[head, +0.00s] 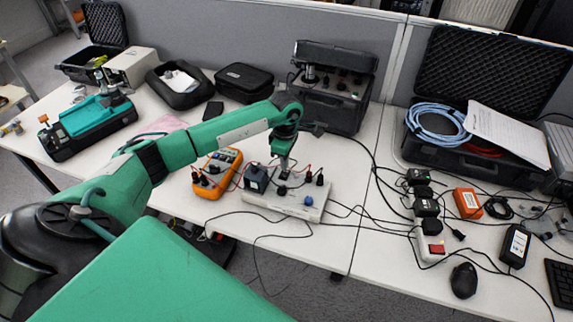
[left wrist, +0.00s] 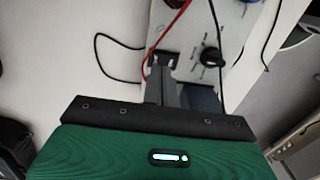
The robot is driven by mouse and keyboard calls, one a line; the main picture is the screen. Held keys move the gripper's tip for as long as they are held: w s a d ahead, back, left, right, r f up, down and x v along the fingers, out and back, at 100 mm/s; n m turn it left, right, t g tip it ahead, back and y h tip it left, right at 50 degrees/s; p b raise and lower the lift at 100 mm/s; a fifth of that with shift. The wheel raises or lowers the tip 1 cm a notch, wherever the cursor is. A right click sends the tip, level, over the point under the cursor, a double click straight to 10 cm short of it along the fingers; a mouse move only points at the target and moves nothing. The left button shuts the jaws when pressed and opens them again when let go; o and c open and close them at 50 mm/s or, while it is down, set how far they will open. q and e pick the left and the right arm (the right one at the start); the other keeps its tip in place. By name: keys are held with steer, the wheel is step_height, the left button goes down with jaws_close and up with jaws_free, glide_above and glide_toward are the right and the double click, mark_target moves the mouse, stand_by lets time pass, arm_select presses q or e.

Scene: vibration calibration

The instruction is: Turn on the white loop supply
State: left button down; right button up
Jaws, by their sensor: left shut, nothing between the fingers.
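The white loop supply (head: 312,214) is a low white box near the front edge of the middle table, with a blue knob, dark plugs and leads on it. My left gripper (head: 284,173) points down over its back part, shut and empty. In the left wrist view the supply's white panel (left wrist: 232,77) shows a black knob (left wrist: 212,57) and a dark rocker-like switch (left wrist: 163,58) just ahead of the fingers (left wrist: 162,84). The fingers partly cover the panel beside the switch. I cannot tell whether they touch it. My right gripper is not in view.
An orange multimeter (head: 217,172) stands left of the supply, with leads between them. A power strip (head: 429,238) with adapters and a mouse (head: 464,280) lie to the right. A black case (head: 333,95) stands behind. Loose black cables cross the table around the supply.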

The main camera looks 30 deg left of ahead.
mark_target(286, 172)
arm_select(q)
step_height(286, 172, up, 12)
steer(key=b, duration=0.2)
steer(key=shift+w, duration=0.2)
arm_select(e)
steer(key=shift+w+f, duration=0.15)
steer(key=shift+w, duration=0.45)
arm_select(q)
steer(key=shift+d+f, duration=0.1)
steer(key=n+p, duration=0.3)
steer(key=n, duration=1.5)
steer(key=shift+g, duration=0.4)
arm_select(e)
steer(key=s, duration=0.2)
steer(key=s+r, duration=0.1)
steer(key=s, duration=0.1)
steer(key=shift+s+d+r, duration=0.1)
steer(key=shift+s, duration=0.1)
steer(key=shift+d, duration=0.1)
